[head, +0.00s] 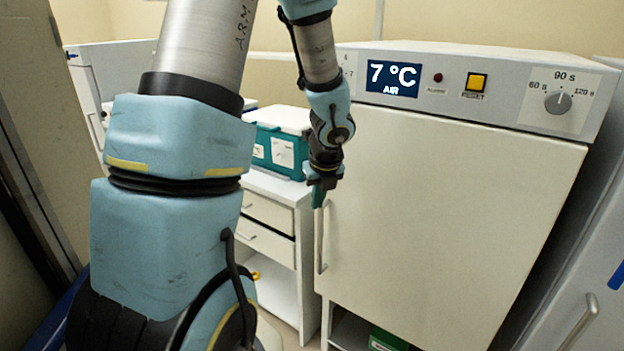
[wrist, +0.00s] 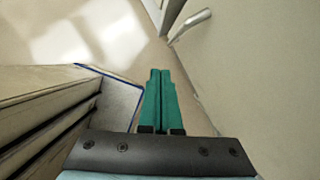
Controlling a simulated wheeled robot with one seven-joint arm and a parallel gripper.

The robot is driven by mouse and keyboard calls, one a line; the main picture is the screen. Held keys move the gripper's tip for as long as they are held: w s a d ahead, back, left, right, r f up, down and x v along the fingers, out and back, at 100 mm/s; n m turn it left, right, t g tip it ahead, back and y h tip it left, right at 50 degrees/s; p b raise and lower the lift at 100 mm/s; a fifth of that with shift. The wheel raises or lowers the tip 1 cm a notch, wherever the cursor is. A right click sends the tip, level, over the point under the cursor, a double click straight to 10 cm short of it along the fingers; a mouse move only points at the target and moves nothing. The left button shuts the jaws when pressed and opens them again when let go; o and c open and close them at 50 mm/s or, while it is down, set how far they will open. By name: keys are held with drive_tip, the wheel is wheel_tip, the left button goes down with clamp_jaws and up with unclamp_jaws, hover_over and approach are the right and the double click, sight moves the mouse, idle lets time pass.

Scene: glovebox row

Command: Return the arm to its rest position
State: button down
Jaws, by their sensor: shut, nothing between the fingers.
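My arm rises across the left and middle of the head view. My gripper (head: 319,196) hangs pointing down in front of the left edge of a white cabinet door, near its vertical handle (head: 321,238). In the wrist view my gripper (wrist: 160,75) shows two green fingers pressed together, with nothing between them. The door handle also shows ahead of the fingertips in the wrist view (wrist: 190,25), apart from them.
The white cabinet (head: 450,200) has a display reading 7 °C AIR, a yellow reset button (head: 476,82) and a dial (head: 557,102). A teal box with a white lid (head: 285,120) stands on a drawer unit (head: 268,215). A green box (head: 387,340) sits low under the cabinet.

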drive_tip(key=s+a+r+n+g, duration=0.1)
drive_tip(key=s+a+n, duration=0.3)
drive_tip(key=n, duration=0.6)
drive_tip(key=s+a+r+n, duration=0.1)
drive_tip(key=s+a+n, duration=0.3)
drive_tip(key=n, duration=0.7)
drive_tip(key=s+a+r+n+g+h+b, duration=0.1)
drive_tip(key=s+a+n, duration=0.3)
drive_tip(key=n, duration=0.6)
drive_tip(key=shift+a+r+g, duration=0.2)
drive_tip(key=shift+r+g, duration=0.1)
drive_tip(key=shift+r, duration=0.2)
